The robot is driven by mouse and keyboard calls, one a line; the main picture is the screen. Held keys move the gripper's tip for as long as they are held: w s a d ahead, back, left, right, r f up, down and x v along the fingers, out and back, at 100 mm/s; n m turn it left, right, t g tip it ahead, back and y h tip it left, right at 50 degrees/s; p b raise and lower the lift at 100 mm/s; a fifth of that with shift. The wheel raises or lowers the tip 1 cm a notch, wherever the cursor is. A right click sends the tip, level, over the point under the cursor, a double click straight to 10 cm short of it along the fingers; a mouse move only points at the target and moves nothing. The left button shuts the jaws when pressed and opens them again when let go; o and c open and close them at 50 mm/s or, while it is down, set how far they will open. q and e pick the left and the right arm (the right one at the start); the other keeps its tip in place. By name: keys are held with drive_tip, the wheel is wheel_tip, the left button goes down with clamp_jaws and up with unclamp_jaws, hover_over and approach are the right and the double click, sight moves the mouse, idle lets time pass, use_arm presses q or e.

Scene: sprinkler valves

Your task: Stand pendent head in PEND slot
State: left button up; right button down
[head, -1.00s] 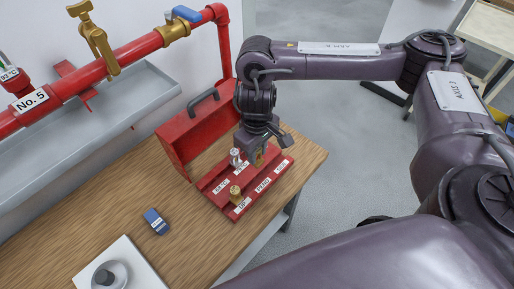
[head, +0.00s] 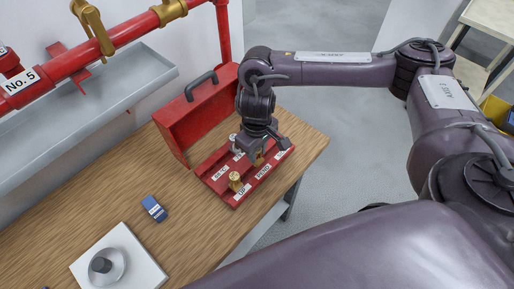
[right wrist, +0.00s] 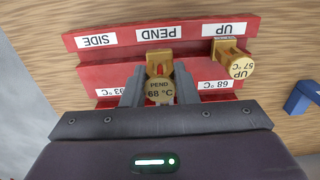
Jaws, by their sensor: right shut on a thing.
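My right gripper (right wrist: 159,92) is shut on the brass pendent head (right wrist: 159,94), marked PEND 68 °C. In the head view, my right gripper (head: 262,153) reaches down over the rack (head: 217,190) and mostly hides the head. A brass head marked UP 57 °C (right wrist: 236,64) stands at the UP label; it also shows in the head view (head: 236,181). My left gripper is out of view.
A red box with a handle (head: 182,131) is behind the rack. A blue block (head: 154,209) and a white plate with a round knob (head: 120,262) lie left on the wooden table.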

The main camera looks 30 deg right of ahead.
sight(259, 160)
drive_tip(key=shift+r, duration=0.1)
idle(0.5)
drive_tip(key=shift+p, duration=0.45)
idle(0.4)
drive_tip(key=shift+p, duration=0.45)
idle(0.4)
drive_tip(key=shift+p, duration=0.45)
drive_tip(key=shift+f+b, duration=0.7)
drive_tip(key=shift+f, duration=0.7)
drive_tip(key=c, duration=1.1)
unclamp_jaws()
drive_tip(key=shift+o, duration=0.2)
